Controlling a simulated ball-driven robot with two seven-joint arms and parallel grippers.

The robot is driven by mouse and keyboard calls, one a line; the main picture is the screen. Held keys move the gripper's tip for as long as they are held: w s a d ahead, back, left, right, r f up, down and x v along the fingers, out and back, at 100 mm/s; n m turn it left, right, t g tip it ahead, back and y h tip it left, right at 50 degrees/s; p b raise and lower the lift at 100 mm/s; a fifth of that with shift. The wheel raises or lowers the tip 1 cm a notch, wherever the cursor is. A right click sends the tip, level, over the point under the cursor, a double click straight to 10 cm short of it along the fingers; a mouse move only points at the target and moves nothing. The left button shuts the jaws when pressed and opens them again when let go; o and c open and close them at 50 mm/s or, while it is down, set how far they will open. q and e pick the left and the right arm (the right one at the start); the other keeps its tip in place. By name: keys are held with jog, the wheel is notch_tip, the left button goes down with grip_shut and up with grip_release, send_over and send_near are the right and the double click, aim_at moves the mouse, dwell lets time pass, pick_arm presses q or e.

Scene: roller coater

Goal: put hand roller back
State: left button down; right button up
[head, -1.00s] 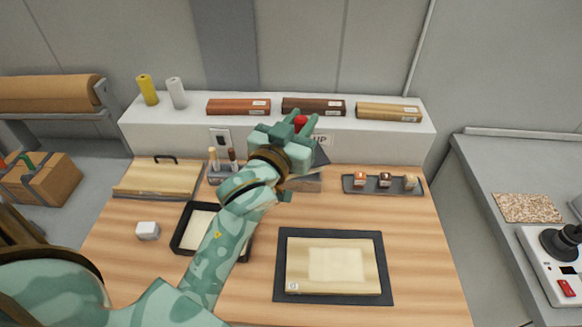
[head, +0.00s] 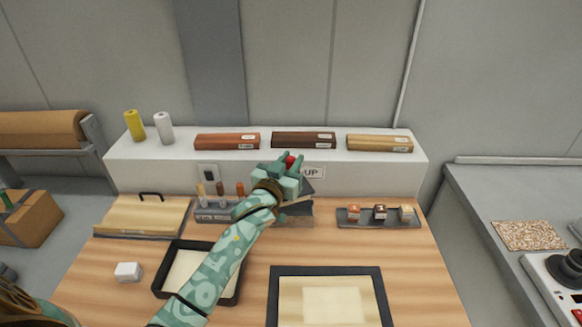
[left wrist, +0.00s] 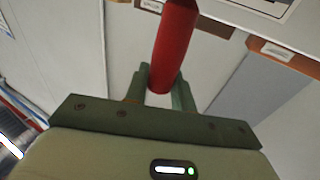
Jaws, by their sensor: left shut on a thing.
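My left gripper (head: 284,170) is shut on the red handle of the hand roller (head: 291,160), raised in front of the white shelf. In the left wrist view the red handle (left wrist: 174,45) stands up between the fingers (left wrist: 160,92). The rest of the roller is not clearly visible. A grey stand with dark, angled parts (head: 300,209) sits on the table just behind and below the gripper, partly hidden by it. My right gripper is not in view.
Left of the stand is a rack (head: 212,214) with several handled tools. A row of small stamps (head: 379,214) lies to the right. A black tray (head: 193,247), white block (head: 127,271) and dark-framed board (head: 325,272) are nearer. Wrapped boxes (head: 303,140) line the shelf (head: 180,150).

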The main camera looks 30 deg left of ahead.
pick_arm(q)
jog(key=shift+f, duration=0.45)
jog(key=shift+r, duration=0.15)
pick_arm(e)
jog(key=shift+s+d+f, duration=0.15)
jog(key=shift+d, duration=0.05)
